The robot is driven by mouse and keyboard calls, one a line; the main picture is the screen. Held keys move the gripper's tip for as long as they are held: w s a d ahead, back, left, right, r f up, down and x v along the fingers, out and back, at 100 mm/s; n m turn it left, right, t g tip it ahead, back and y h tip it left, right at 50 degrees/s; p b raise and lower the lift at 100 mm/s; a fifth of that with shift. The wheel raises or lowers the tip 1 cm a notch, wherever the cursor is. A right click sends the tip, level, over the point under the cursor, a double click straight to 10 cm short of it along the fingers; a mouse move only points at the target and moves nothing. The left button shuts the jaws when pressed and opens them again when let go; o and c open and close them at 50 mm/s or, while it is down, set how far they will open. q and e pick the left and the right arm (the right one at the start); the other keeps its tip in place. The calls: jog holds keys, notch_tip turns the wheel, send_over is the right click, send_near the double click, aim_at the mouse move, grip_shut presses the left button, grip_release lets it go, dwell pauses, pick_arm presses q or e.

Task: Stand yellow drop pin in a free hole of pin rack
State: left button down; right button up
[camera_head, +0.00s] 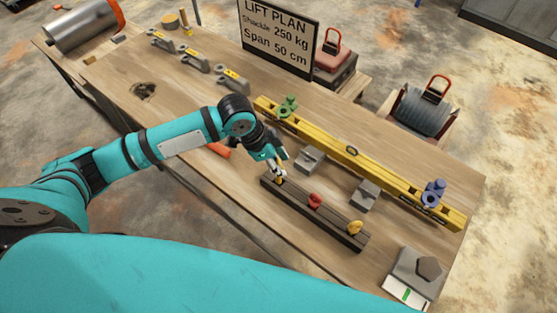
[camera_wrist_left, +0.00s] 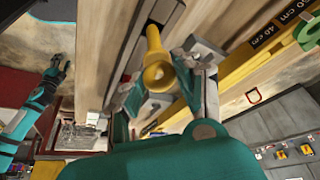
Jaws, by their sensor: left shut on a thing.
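The pin rack (camera_head: 335,225) is a long dark bar on the wooden table. A red pin (camera_head: 315,200) stands near its middle and a yellow pin (camera_head: 354,228) near its right end. My left gripper (camera_head: 278,173) is over the rack's left end, shut on another yellow drop pin (camera_head: 280,180). In the left wrist view the held yellow drop pin (camera_wrist_left: 154,55) shows between the fingers, its shaft pointing toward the dark rack (camera_wrist_left: 160,10). I cannot tell whether its tip is in a hole. My right gripper (camera_wrist_left: 56,70) shows small at the left of the wrist view.
A yellow beam (camera_head: 345,150) lies behind the rack, with a green shackle (camera_head: 287,106) and a blue shackle (camera_head: 433,193) on it. Grey blocks (camera_head: 309,159) stand between beam and rack. A grey plate (camera_head: 415,268) lies at the right corner. An orange-red object (camera_head: 219,150) lies by my left arm.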

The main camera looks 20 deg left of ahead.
pick_arm(q)
jog(key=shift+f+b, duration=0.85)
jog(key=shift+f, duration=1.1)
jog(key=c, duration=0.8)
grip_release()
jog(key=shift+c, duration=0.2)
jog(key=shift+r, duration=0.1)
jog(key=v, duration=1.2)
